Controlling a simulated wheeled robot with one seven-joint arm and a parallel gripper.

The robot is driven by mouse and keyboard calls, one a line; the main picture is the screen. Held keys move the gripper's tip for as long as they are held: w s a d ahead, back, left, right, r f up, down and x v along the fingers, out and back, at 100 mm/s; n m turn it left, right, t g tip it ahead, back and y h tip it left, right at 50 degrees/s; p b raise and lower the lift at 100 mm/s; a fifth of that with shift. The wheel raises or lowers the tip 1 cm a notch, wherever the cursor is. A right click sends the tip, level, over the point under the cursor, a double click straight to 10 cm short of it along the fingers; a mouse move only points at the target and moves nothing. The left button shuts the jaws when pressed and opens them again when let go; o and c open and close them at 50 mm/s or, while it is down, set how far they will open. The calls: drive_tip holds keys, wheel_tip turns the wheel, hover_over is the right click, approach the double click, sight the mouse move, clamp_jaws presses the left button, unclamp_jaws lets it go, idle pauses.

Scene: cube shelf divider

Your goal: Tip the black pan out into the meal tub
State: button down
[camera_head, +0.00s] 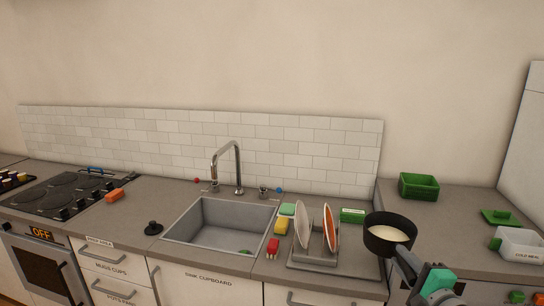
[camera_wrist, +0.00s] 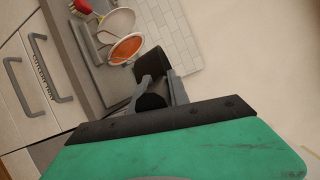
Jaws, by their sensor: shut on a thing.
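The black pan (camera_head: 372,236) is held up in front of the right counter, roughly level, with pale cream-coloured contents showing inside. My gripper (camera_head: 408,264) is shut on its handle, from the lower right. In the wrist view the fingers of my gripper (camera_wrist: 158,92) close on a black piece, the pan's handle (camera_wrist: 152,66); the contents do not show there. The meal tub (camera_head: 520,246) is a whitish tub with a label reading "COLD MEAL", at the right edge of the head view. It stands on the right counter, apart from the pan and to its right.
A green lid (camera_head: 503,217) lies behind the tub. A green container (camera_head: 418,186) stands at the back of the right counter. A dish rack (camera_head: 330,262) with plates stands left of the pan, beside the sink (camera_head: 218,225). Bare counter lies between pan and tub.

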drive_tip(key=w+a+f+n+y, duration=0.1)
drive_tip(key=a+f, duration=0.4)
drive_tip(key=a, duration=0.4)
drive_tip(key=w+a+f+n+y, duration=0.1)
drive_tip(key=w+a+f+y, duration=0.1)
drive_tip(key=a+f, duration=0.3)
drive_tip(key=a, duration=0.4)
drive_tip(key=shift+w+f+g, duration=0.15)
drive_tip(key=shift+f+g, duration=0.15)
drive_tip(key=shift+g, duration=0.1)
